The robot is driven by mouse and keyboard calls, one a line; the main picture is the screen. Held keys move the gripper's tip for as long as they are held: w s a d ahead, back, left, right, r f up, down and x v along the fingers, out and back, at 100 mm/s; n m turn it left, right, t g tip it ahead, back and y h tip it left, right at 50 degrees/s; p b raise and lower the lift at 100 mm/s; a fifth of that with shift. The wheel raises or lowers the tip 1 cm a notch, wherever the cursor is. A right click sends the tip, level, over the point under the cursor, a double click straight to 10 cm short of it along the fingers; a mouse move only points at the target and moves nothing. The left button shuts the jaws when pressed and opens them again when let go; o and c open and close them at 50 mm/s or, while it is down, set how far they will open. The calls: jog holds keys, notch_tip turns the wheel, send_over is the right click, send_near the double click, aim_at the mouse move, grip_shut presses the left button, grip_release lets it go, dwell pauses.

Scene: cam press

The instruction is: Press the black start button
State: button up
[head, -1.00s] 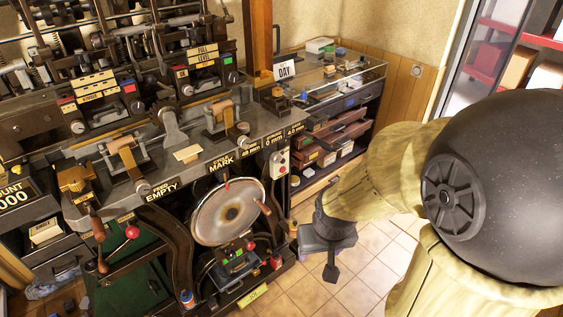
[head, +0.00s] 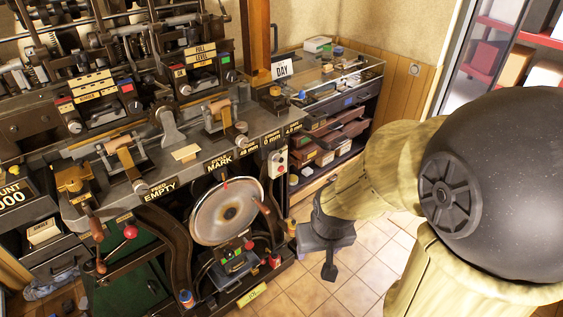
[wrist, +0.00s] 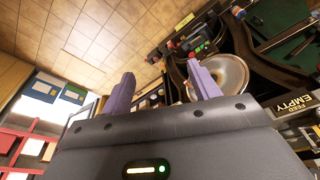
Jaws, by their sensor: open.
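A pale switch box (head: 277,163) is on the front right corner of the press (head: 225,150). It has a red button on its upper part and a small dark spot below it; I cannot tell for sure that this spot is the black start button. My gripper (head: 329,271) hangs over the tiled floor, to the right of and lower in the picture than the box, apart from it. In the wrist view my gripper (wrist: 163,84) has its two fingers wide apart with nothing between them. The box is not clearly seen in the wrist view.
A round metal disc (head: 226,212) stands at the press front, with a red-knobbed lever (head: 130,231) to its left. A glass-topped cabinet (head: 335,75) with open drawers (head: 338,135) stands behind my gripper.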

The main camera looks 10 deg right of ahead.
grip_shut()
dwell(1.8)
